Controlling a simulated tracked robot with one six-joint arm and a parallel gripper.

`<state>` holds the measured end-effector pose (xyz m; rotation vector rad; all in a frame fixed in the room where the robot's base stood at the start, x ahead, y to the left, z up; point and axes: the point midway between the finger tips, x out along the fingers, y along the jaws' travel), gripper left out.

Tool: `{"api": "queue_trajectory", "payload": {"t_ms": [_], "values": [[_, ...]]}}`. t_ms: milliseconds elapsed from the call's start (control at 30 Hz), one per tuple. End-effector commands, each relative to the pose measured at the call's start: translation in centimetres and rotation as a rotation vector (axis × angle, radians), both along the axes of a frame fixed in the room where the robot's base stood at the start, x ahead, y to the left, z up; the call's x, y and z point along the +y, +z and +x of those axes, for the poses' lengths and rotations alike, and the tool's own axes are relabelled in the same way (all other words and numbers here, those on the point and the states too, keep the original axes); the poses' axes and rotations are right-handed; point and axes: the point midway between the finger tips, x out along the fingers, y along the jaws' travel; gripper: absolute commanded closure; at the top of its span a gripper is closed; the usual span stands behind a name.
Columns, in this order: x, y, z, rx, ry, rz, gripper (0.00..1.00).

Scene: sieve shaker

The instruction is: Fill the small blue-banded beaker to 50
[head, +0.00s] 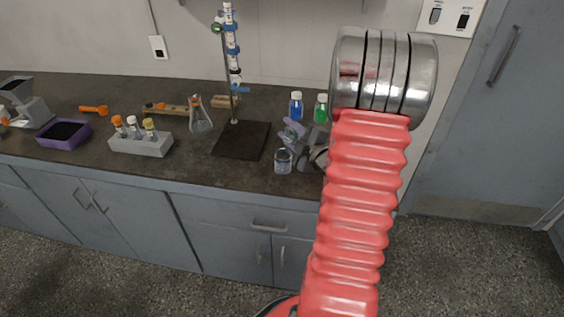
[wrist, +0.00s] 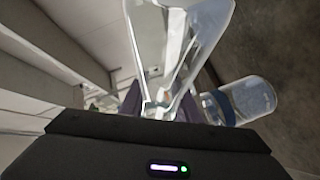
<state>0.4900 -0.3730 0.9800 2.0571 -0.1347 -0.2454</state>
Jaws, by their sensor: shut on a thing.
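The small blue-banded beaker (head: 283,161) stands upright near the bench's front edge. It also shows in the wrist view (wrist: 248,99) at the right, turned sideways by the camera's roll. I cannot tell whether it holds any liquid. My gripper (head: 298,142) is just above and right of the beaker. In the wrist view my gripper (wrist: 160,106) is shut on a clear glass vessel (wrist: 178,45) with a flaring shape. The vessel is beside the beaker; its tilt and contents are hard to tell. My red arm hides the bench at the right.
A blue bottle (head: 296,106) and a green bottle (head: 321,108) stand behind my gripper. A burette stand (head: 240,140) is left of the beaker. A conical flask (head: 200,118), a vial rack (head: 141,143) and a purple tray (head: 64,134) are farther left.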

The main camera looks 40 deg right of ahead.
Motion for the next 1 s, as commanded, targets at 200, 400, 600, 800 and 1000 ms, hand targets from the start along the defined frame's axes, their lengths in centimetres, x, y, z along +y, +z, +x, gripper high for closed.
{"api": "queue_trajectory", "payload": {"t_ms": [200, 400, 600, 800, 1000], "values": [[0.0, -0.06, 0.0, 0.003, 0.001, -0.012, 1.0], [0.0, -0.03, 0.01, 0.006, 0.0, -0.025, 1.0], [0.0, -0.01, 0.01, 0.008, 0.0, -0.036, 1.0], [0.01, 0.0, 0.01, 0.012, 0.0, -0.047, 1.0], [0.02, 0.01, 0.01, 0.015, 0.0, -0.06, 1.0]]}}
